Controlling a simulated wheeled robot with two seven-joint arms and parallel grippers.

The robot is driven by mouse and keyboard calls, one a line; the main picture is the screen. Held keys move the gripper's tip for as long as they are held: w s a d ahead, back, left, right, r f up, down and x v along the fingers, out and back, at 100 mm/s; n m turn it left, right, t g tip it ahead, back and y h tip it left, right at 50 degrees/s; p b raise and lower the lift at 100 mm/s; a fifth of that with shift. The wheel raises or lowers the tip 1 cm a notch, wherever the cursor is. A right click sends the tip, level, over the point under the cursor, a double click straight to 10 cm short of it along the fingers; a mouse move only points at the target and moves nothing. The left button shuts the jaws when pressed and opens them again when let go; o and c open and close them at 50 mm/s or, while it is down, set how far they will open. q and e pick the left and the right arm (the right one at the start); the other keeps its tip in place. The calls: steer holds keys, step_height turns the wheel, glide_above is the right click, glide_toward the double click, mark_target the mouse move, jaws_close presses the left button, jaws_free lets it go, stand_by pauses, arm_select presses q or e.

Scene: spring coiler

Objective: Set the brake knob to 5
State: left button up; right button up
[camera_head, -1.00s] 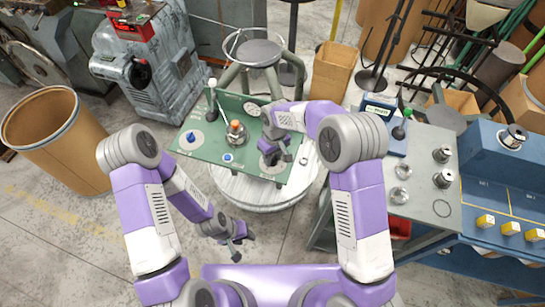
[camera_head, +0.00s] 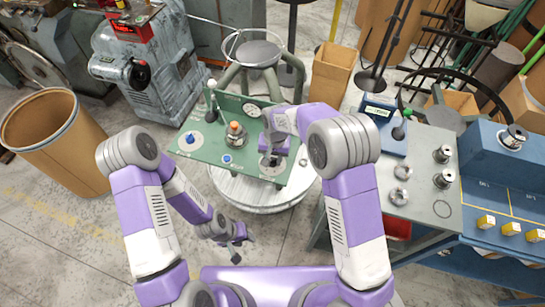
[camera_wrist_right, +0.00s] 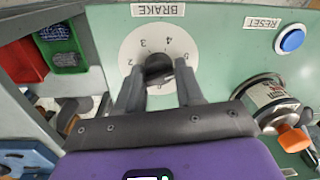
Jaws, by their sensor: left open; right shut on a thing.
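The brake knob (camera_wrist_right: 158,68) is a dark knob in the middle of a round white dial (camera_wrist_right: 155,33) with printed numbers, under a BRAKE label (camera_wrist_right: 159,10) that appears upside down in the right wrist view. My right gripper (camera_wrist_right: 160,85) is shut on the knob, one finger on each side. The 5 is beside the right-hand finger. I cannot tell which number the knob points to. In the head view my right gripper (camera_head: 272,160) is over the right side of the green panel (camera_head: 210,155). My left gripper (camera_head: 234,244) is open and empty, below the panel.
A blue RESET button (camera_wrist_right: 291,40) and a metal part with an orange knob (camera_wrist_right: 293,138) are beside the dial. An orange-topped part (camera_head: 235,128) stands mid-panel. A grey table (camera_head: 425,205) stands right, a brown bin (camera_head: 60,140) left.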

mark_target(275, 158)
steer(key=shift+w, duration=0.1)
stand_by(0.5)
steer(key=o, duration=1)
steer(key=shift+d, duration=0.1)
steer(key=shift+r, duration=0.1)
steer(key=r+p, duration=0.1)
steer(key=r, duration=0.6)
steer(key=shift+d+r, duration=0.2)
